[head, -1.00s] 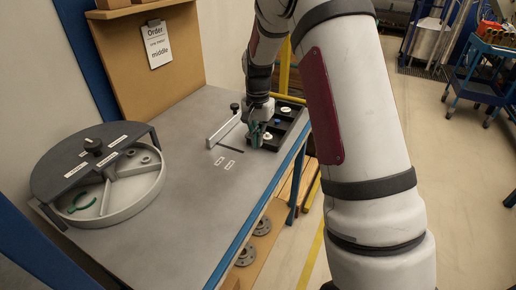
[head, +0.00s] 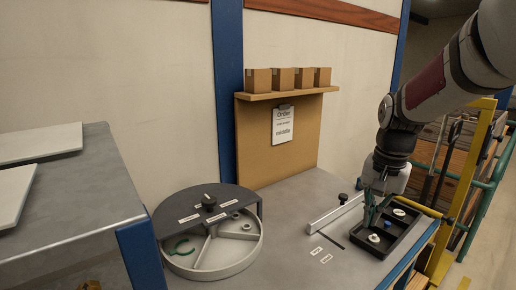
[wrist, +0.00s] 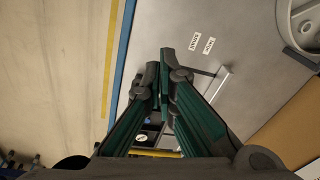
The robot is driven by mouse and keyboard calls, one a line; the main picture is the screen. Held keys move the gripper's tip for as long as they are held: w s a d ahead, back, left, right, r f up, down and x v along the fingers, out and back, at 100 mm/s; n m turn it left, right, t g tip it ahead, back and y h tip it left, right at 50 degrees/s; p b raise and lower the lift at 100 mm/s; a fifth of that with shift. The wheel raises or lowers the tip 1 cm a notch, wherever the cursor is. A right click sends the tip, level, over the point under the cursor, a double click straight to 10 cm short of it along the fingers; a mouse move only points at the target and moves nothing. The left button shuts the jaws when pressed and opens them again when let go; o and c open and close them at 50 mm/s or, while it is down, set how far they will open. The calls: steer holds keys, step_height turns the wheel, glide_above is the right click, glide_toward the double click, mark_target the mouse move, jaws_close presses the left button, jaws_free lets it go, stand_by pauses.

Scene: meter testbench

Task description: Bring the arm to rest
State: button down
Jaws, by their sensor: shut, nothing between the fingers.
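My gripper (head: 372,207) is at the right of the bench in the head view, above the black tray (head: 405,238) or just beside it. In the wrist view my gripper (wrist: 160,72) has its green-lined fingers together with nothing held. It hangs from my arm, which reaches in from the upper right of the head view. In the wrist view the bench top lies below the fingertips, and a gap shows between them and it.
A round divided bin (head: 250,262) with a dark part cover and a green ring inside stands left on the bench (head: 290,203). A metal fence (head: 335,213) and two labels lie mid-bench. An order board (head: 283,125) and boxes stand behind. Another grey table (head: 75,190) is at left.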

steer(key=s+a+r+n+t, duration=0.1)
steer(key=s+a+n, duration=0.1)
steer(key=s, duration=0.6)
steer(key=s+a+r+n+t, duration=0.1)
steer(key=s+a+r+n, duration=0.1)
steer(key=s, duration=0.7)
steer(key=s+a+r+n+t, duration=0.1)
steer(key=s+a+r+n, duration=0.1)
steer(key=s, duration=0.6)
steer(key=shift+s+a+n+p, duration=0.15)
steer(key=shift+a+n+p, duration=0.15)
steer(key=shift+a+n, duration=0.35)
steer(key=shift+d+r, duration=0.1)
steer(key=shift+d, duration=0.05)
